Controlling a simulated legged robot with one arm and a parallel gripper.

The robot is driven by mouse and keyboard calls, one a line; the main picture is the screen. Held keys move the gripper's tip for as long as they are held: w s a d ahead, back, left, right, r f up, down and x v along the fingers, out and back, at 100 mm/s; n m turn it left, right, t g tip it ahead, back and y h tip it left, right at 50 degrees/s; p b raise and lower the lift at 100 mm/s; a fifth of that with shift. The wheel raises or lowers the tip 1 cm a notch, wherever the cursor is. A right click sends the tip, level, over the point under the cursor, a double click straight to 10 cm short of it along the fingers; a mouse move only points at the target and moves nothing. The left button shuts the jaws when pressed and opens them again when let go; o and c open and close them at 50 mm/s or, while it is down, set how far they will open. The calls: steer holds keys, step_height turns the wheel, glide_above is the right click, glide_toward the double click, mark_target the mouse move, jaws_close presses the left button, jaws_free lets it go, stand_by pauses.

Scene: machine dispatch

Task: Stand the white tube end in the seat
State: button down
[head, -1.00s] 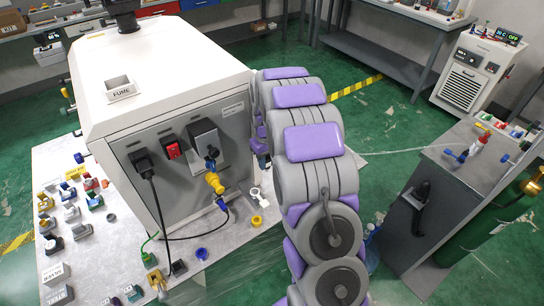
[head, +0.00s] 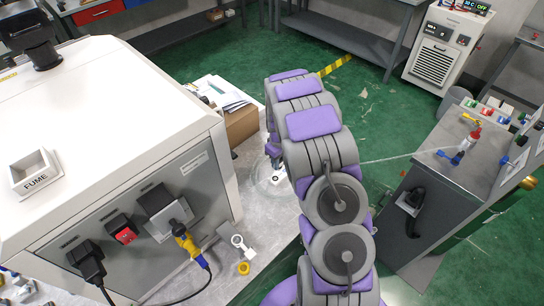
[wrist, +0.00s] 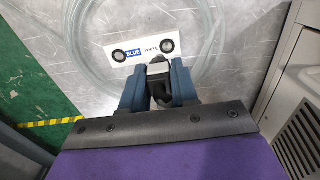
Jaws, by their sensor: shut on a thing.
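My gripper (wrist: 160,87) is shut on a dark fitting (wrist: 157,72) with a pale tip; I cannot tell its collar colour. A white plate (wrist: 144,47) marked BLUE and WHITE lies just beyond the fingertips. It has one round dark seat (wrist: 120,55) by the word BLUE and another (wrist: 167,45) by the word WHITE. The fitting is near the WHITE seat; I cannot tell whether they touch. Clear tubing (wrist: 80,35) loops around the plate on the grey bench top. In the head view the tubing (head: 257,171) shows beside my arm, which hides the fingers.
A big white machine (head: 110,120) with a yellow plug (head: 187,243) stands left of my arm. A cardboard box (head: 241,124) and papers (head: 222,92) lie behind the tubing. A white ring piece (head: 240,243) and a yellow ring (head: 243,268) lie nearer. A grey cabinet (head: 430,215) stands at right.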

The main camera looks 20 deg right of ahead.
steer(key=shift+w+d+f, duration=0.1)
steer(key=shift+w+d, duration=0.05)
steer(key=shift+d, duration=0.1)
steer(key=shift+a+f, duration=0.15)
steer(key=shift+f, duration=0.85)
steer(key=a, duration=0.1)
steer(key=a+f, duration=0.1)
steer(key=shift+a+f, duration=0.3)
steer(key=shift+a, duration=0.1)
steer(key=shift+a+f, duration=0.15)
steer(key=shift+f, duration=0.1)
steer(key=shift+d+f, duration=0.15)
steer(key=shift+d, duration=0.55)
steer(key=shift+d+f, duration=0.1)
steer(key=shift+d, duration=0.6)
steer(key=shift+a+r, duration=0.15)
steer(key=shift+a, duration=1.45)
steer(key=shift+d, duration=1.2)
steer(key=shift+a, duration=0.1)
steer(key=shift+a, duration=0.15)
